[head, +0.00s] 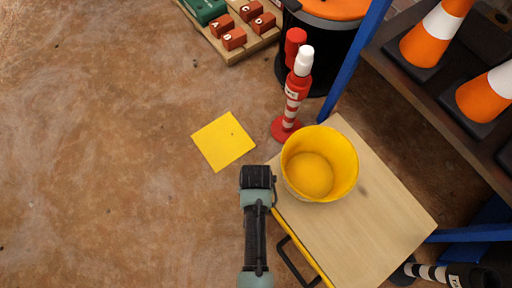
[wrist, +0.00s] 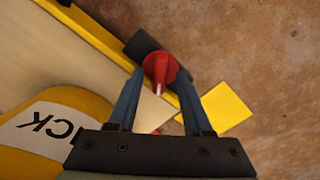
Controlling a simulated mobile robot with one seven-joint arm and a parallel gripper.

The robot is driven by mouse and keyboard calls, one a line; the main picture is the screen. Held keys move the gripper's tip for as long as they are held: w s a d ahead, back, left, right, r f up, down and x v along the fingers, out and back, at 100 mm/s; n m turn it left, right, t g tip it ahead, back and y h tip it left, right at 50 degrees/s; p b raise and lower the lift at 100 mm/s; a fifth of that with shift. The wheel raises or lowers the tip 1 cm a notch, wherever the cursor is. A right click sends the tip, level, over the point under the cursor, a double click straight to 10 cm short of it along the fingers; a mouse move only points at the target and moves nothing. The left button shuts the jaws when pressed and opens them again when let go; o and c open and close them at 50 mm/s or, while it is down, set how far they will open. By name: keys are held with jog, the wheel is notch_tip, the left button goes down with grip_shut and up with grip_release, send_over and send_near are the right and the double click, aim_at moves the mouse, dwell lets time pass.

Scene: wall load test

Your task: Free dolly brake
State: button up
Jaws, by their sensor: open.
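The dolly (head: 385,225) has a pale wooden top and a yellow edge; its corner also shows in the wrist view (wrist: 60,50). A red knob with a raised light-tipped ridge (wrist: 160,70), apparently the brake, sits at the dolly's corner beside a dark part, perhaps a wheel. In the wrist view my gripper (wrist: 160,84) is open, with its two blue fingers on either side of the knob. Whether they touch it I cannot tell. In the head view my arm's dark end is at the dolly's left edge; the fingers and knob are hidden there.
A yellow bucket (head: 345,170) stands on the dolly; its lettered label shows close in the wrist view (wrist: 45,128). A red-and-white post (head: 291,105) stands by the dolly's far corner. A yellow square (head: 223,141) lies on the floor. Floor at left is clear.

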grip_shut()
jog(key=shift+r+m+p, duration=0.15)
jog(key=shift+m+p, duration=0.15)
jog(key=shift+p, duration=0.55)
jog(key=m+p, duration=0.2)
jog(key=shift+r+m, duration=0.1)
jog(key=shift+m, duration=0.2)
jog(key=shift+f+m+p, duration=0.2)
jog(key=shift+m+p, duration=1.25)
jog(key=shift+m, duration=0.65)
